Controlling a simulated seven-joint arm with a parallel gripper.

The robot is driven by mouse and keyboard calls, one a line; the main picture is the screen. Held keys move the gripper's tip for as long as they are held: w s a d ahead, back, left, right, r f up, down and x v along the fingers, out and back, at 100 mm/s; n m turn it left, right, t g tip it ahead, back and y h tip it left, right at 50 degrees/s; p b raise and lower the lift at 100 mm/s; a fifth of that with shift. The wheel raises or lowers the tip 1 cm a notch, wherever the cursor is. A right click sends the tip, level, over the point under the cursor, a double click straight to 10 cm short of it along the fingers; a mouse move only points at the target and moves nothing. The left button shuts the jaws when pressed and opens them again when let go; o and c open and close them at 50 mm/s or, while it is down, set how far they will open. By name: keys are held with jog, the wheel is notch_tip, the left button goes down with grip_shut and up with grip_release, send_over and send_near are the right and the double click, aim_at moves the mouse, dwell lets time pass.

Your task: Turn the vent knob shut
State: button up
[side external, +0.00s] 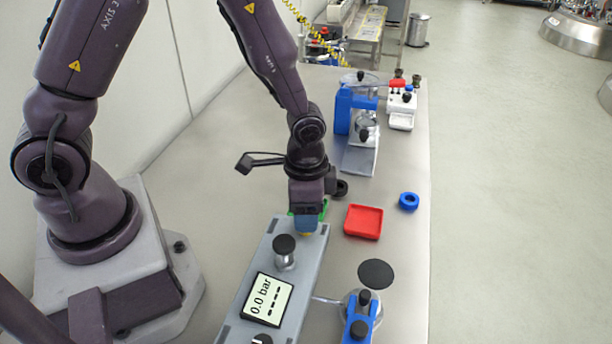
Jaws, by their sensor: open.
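A long grey panel unit (308,262) lies on the bench in front of my arm. Its display (268,299) reads 0.0 bar with dashes. A black-topped knob (284,245) on a pale round stem stands on the unit near its far end. Another dark knob (262,339) shows at the near end, cut by the frame edge. I cannot tell which control is the vent knob. My gripper (307,217) points down at the far end of the unit, just behind the black-topped knob. It is open; blue, green and yellowish parts show around its tips, and what lies between them is hidden.
A red tray (363,222) and a blue ring (408,201) lie right of my gripper. A blue-and-grey device (358,125) and a white device (402,108) stand farther back. A blue clamp-like device with black knobs (359,318) stands at the front right.

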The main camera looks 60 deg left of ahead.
notch_tip(320, 180, up, 10)
dwell(0.3)
jog(key=s+a+r+n+t, duration=0.2)
jog(key=s+r, duration=0.3)
jog(key=r, duration=0.3)
jog(key=s+a+r+n+t, duration=0.3)
jog(key=s+r, duration=0.3)
jog(key=r, duration=0.2)
jog(key=shift+s+a+r+n+t, duration=0.25)
jog(key=shift+s+a+n+t, duration=0.05)
jog(key=shift+a+n, duration=0.1)
